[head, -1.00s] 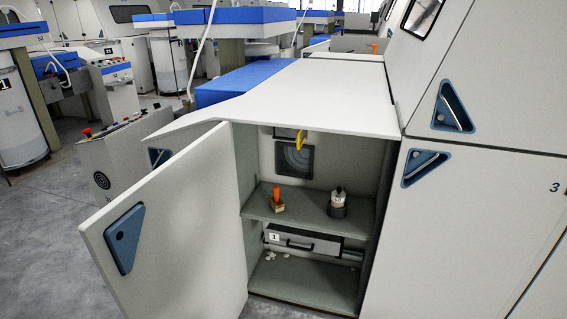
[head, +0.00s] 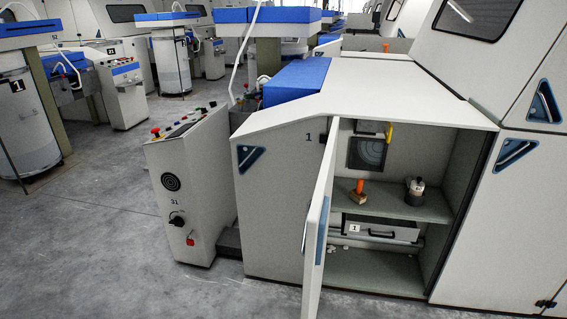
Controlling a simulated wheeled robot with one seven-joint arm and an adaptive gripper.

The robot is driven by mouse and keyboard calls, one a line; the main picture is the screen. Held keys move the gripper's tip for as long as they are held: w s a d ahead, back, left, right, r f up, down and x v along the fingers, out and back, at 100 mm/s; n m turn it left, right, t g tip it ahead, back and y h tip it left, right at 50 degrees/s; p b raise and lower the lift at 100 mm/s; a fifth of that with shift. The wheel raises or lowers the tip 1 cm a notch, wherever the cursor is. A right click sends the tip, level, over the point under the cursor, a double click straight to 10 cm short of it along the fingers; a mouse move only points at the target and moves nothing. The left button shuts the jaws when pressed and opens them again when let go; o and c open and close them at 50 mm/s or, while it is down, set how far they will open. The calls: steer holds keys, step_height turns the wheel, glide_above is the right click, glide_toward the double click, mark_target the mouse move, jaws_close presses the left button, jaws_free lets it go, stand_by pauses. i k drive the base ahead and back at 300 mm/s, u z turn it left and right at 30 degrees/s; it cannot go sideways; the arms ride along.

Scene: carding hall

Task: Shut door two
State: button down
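The open door (head: 314,220) stands out from the front of the pale machine cabinet, hinged at the left side of its opening. I see it almost edge-on, with a strip of its inner face and the blue back of its handle (head: 322,232). Its own number does not show. It stands between a panel marked 1 (head: 270,175) on the left and closed panels on the right. The open compartment (head: 385,270) shows a shelf (head: 402,205) and an inside floor. My gripper is not in view.
An orange-handled tool (head: 358,192) and a small bottle (head: 415,190) stand on the shelf. Below is a drawer box (head: 372,228) marked 1, with white bits near it. A control box (head: 188,190) stands left of the cabinet. The grey floor (head: 90,235) at left is clear.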

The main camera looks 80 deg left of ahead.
mark_target(313, 246)
steer(key=k, duration=0.85)
steer(key=u, duration=1.9)
steer(key=i, duration=1)
steer(key=z, duration=0.05)
